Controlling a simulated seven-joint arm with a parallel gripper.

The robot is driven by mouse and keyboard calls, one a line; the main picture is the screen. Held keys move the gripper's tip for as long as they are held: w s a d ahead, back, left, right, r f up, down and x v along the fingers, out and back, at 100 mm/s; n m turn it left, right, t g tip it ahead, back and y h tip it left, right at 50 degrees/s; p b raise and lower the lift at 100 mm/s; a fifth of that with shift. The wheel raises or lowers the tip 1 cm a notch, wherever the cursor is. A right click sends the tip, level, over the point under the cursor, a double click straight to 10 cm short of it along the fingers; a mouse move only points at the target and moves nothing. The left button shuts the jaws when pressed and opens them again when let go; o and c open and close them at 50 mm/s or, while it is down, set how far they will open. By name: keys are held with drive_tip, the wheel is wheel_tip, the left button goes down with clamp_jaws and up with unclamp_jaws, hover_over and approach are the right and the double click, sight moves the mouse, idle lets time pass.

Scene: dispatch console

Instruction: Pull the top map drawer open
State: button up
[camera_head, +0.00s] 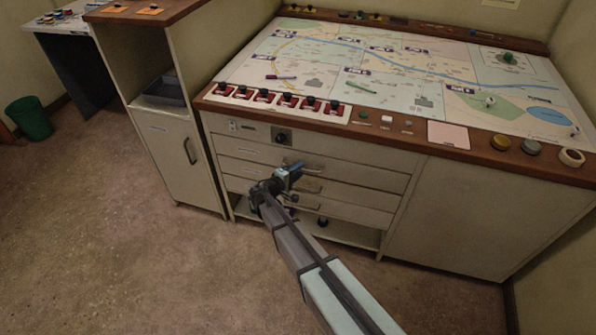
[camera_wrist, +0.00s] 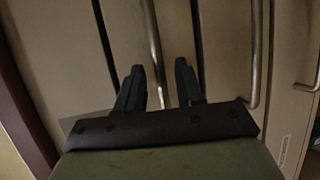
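The top map drawer (camera_head: 350,174) is a pale front under the map console and looks closed. Its bar handle (camera_head: 312,167) is partly hidden by my gripper (camera_head: 294,168), which is at the handle's left part. In the wrist view the drawer fronts appear turned on their side. There my gripper (camera_wrist: 159,68) has its two dark fingers apart, with the leftmost metal bar handle (camera_wrist: 151,30) running between them in the picture. Whether either finger touches the bar, I cannot tell.
Lower drawers with similar handles (camera_head: 309,187) sit below, above an open shelf (camera_head: 350,234). The map table (camera_head: 400,70) overhangs with switches along its edge. A cabinet (camera_head: 178,150) stands to the left. The floor (camera_head: 120,240) in front is clear.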

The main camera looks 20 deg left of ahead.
drive_tip(key=shift+w+d, duration=0.15)
drive_tip(key=shift+w, duration=0.15)
clamp_jaws()
idle(0.6)
